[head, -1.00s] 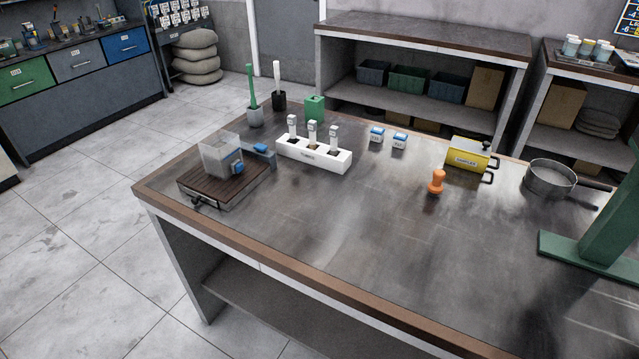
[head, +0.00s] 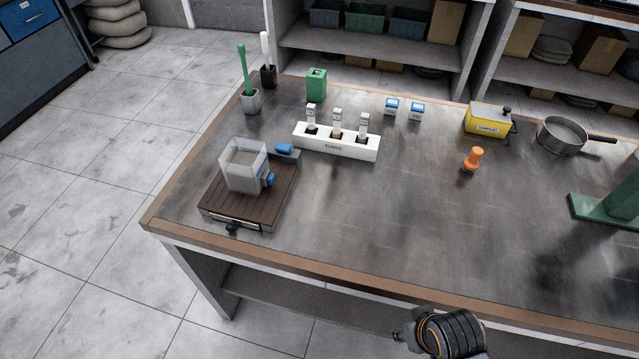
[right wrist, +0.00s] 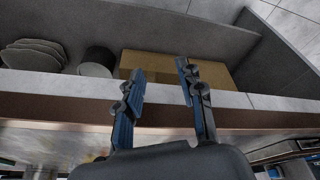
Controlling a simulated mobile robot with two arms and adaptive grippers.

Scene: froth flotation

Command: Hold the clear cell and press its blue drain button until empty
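The clear cell (head: 240,172) is a see-through square box standing upright on a dark brown slatted base (head: 222,207) at the table's left end. Its blue drain button (head: 267,179) sticks out low on its right side. What fills the cell is hard to tell. In the right wrist view my right gripper (right wrist: 158,72) is open, with its two fingers apart and nothing between them. A dark arm part of mine with an orange ring shows at the bottom of the head view, well apart from the cell. My left gripper is not identifiable in view.
A white rack (head: 335,145) with several holders stands right of the cell. Beyond are a green block (head: 316,84), a yellow box (head: 484,121), an orange knob-shaped thing (head: 473,160) and a pan (head: 561,138). The table's front middle (head: 370,220) is clear.

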